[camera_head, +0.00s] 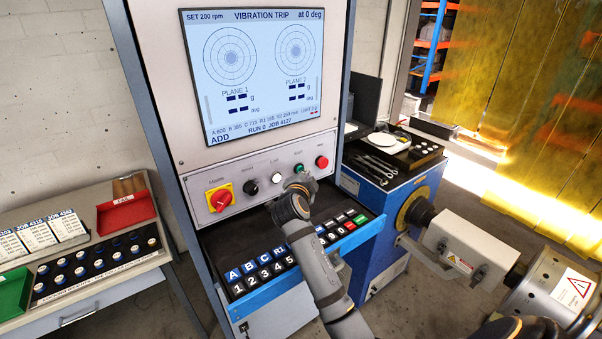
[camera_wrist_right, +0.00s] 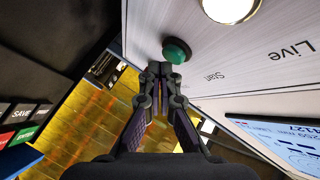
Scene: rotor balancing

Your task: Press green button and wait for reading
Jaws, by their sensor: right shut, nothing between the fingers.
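The green button (camera_head: 298,168), labelled Start, is on the control panel's button row, left of the red button. It also shows in the wrist view (camera_wrist_right: 177,50), just beyond my fingertips. My right gripper (camera_head: 301,183) is shut and empty, right in front of the green button. In the wrist view its fingertips (camera_wrist_right: 161,70) are close below the button; I cannot tell whether they touch it. The screen (camera_head: 253,70) reads "VIBRATION TRIP", "SET 200 rpm", "at 0 deg" and "RUN 0 JOB 4127", with dashes for Plane 1 and Plane 2. My left gripper is not in view.
A white button (camera_head: 276,178), a black knob (camera_head: 250,187) and a red-yellow mains switch (camera_head: 221,197) sit left of the green button, with the red button (camera_head: 322,162) to the right. A keypad shelf (camera_head: 237,312) juts out below. A blue machine cabinet (camera_head: 376,215) stands at right.

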